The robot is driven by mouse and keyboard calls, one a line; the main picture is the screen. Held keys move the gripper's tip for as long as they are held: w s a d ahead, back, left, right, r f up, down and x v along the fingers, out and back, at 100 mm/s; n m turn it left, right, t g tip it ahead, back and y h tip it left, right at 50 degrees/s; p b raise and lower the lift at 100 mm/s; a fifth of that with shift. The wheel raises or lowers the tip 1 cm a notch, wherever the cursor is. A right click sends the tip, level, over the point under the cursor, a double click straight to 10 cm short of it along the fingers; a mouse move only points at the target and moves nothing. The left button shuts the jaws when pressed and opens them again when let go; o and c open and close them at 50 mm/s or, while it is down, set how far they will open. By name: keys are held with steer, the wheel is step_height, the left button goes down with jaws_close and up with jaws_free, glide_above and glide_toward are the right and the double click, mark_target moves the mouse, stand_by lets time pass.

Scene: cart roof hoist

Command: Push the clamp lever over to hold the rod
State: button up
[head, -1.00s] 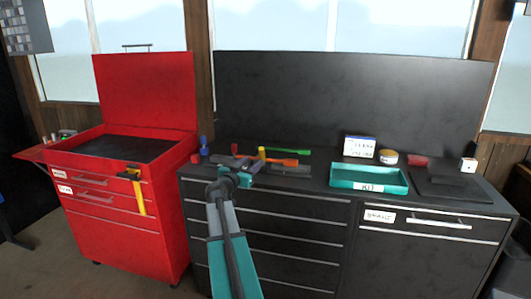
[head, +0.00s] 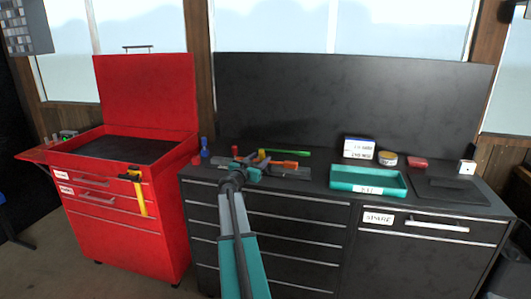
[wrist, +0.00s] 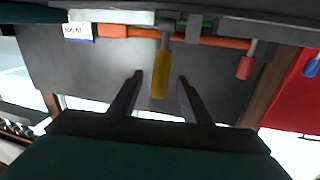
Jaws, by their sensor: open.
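The yellow-handled clamp lever (head: 262,155) stands up on the bench behind my gripper. In the wrist view, the yellow lever (wrist: 161,72) lies between my fingertips, with gaps on both sides. An orange rod (head: 287,164) lies across the bench beside it. In the wrist view, the orange rod (wrist: 115,31) runs behind the lever's base. My gripper (head: 250,168) is open and empty. It also shows in the wrist view (wrist: 160,79). My arm hides part of the clamp in the head view, so I cannot tell how firmly the rod sits.
A red handle (head: 235,150) and a blue handle (head: 204,146) stand left of the clamp. A green bar (head: 289,153) lies behind the rod. A teal tray (head: 345,185), a white box (head: 358,148) and a round tin (head: 387,159) are to the right. A red tool cabinet (head: 120,225) is left.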

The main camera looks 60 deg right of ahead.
steer(key=d+p, duration=0.2)
steer(key=d, duration=0.5)
steer(key=shift+w, duration=0.4)
jaws_close()
steer(key=shift+a+f, duration=0.1)
steer(key=shift+f, duration=0.05)
